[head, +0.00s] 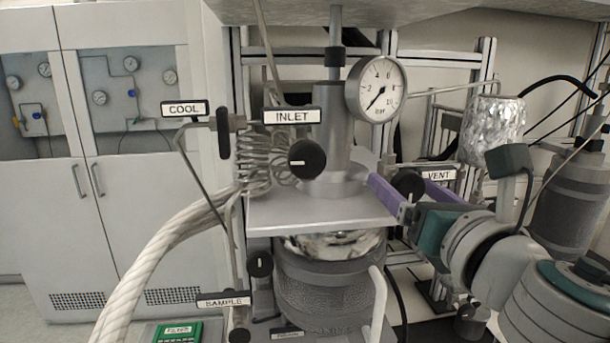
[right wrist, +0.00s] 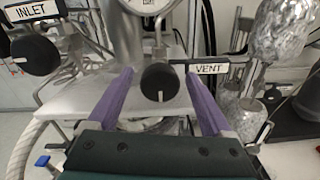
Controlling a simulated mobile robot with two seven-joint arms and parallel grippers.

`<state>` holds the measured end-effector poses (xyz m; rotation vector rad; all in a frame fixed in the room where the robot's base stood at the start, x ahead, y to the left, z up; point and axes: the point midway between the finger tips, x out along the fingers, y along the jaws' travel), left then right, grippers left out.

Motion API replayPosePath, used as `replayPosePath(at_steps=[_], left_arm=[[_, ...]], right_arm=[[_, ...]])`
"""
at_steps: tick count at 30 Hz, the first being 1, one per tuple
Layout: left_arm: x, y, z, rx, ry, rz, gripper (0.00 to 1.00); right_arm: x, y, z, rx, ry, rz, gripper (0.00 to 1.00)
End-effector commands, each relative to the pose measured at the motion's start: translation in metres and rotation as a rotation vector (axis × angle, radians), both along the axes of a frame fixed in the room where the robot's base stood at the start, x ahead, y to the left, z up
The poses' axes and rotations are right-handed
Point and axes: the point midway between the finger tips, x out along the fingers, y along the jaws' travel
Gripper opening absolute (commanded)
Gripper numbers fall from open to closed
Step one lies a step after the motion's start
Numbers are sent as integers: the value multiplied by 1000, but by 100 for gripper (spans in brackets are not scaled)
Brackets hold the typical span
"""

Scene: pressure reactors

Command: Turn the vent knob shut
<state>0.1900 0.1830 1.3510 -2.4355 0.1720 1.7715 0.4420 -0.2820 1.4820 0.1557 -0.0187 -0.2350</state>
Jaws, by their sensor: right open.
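The vent knob (head: 408,184) is a round black knob beside the white VENT label (head: 438,175), right of the reactor head. In the right wrist view the vent knob (right wrist: 159,82) shows with a pale pointer mark low on its face, and the VENT label (right wrist: 209,69) is to its right. My right gripper (head: 405,190) has purple fingers and is open. In the right wrist view its fingers (right wrist: 158,88) stand on either side of the knob, with a gap on each side. I cannot tell whether the fingertips reach level with the knob. My left gripper is not in view.
The INLET knob (head: 307,159) and pressure gauge (head: 377,90) are left of the vent knob. A steel plate (head: 320,213) lies below them. A foil-wrapped vessel (head: 492,130) stands at the right. The COOL valve (head: 222,133) and coiled tubing are at the left.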

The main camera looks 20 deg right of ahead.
Motion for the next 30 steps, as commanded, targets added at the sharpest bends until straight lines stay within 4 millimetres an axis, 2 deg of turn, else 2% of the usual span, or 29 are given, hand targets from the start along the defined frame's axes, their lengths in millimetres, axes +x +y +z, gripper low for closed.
replayPosePath(at_steps=[8,9,30], left_arm=[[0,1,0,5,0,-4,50],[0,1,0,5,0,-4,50],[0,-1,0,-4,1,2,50]], right_arm=[[2,-1,0,1,0,0,84],[2,-1,0,1,0,0,82],[2,-1,0,1,0,0,3]])
